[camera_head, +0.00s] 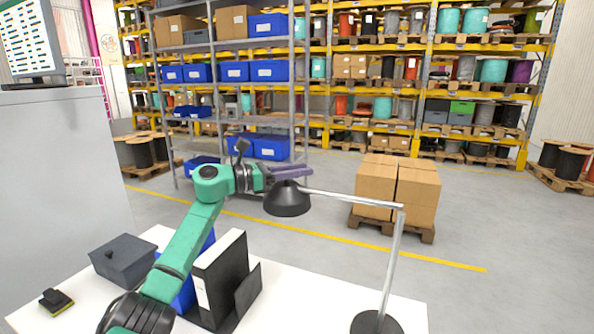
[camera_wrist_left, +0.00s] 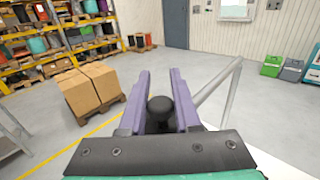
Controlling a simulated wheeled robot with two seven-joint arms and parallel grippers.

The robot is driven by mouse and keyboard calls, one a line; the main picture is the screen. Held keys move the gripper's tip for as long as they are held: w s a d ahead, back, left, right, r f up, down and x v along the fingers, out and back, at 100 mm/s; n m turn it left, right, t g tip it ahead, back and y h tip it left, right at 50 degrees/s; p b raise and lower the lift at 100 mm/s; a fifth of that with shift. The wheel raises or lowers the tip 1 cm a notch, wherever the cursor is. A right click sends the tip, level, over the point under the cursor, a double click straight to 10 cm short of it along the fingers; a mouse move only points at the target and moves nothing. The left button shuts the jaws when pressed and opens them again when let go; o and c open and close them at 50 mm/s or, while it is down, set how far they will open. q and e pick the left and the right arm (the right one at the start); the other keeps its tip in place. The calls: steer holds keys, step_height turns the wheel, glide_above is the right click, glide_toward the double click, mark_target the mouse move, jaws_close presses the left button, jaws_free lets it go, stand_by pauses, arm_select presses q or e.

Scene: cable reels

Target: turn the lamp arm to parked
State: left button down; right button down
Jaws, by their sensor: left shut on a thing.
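The lamp stands on the white table at the right, with a round dark base (camera_head: 376,322), an upright silver post (camera_head: 393,262) and a horizontal silver lamp arm (camera_head: 350,198). The arm points left and ends in a black lampshade (camera_head: 288,202). My left gripper (camera_head: 292,173) is at the top of the lampshade. In the left wrist view a dark round knob (camera_wrist_left: 160,108) sits between the purple fingers, and my left gripper (camera_wrist_left: 160,92) is shut on it. My right gripper is not in view.
On the white table (camera_head: 300,300) are a grey lidded box (camera_head: 124,262), black binders (camera_head: 222,275), a blue item behind my arm and a small black-yellow block (camera_head: 56,302). Stacked cartons (camera_head: 395,188) stand on a pallet beyond the table. A grey cabinet (camera_head: 60,180) is at the left.

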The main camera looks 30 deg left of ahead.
arm_select(q)
steer(key=c, duration=0.9)
jaws_free()
steer(key=shift+a+r, duration=0.1)
steer(key=shift+r, duration=0.15)
steer(key=shift+o, duration=1.4)
steer(key=shift+w+f, duration=0.1)
steer(key=shift+w, duration=0.05)
steer(key=shift+w+f, duration=0.15)
steer(key=shift+s+a, duration=0.1)
steer(key=shift+s, duration=0.15)
steer(key=b+v, duration=0.6)
steer(key=v, duration=0.8)
steer(key=shift+a, duration=0.1)
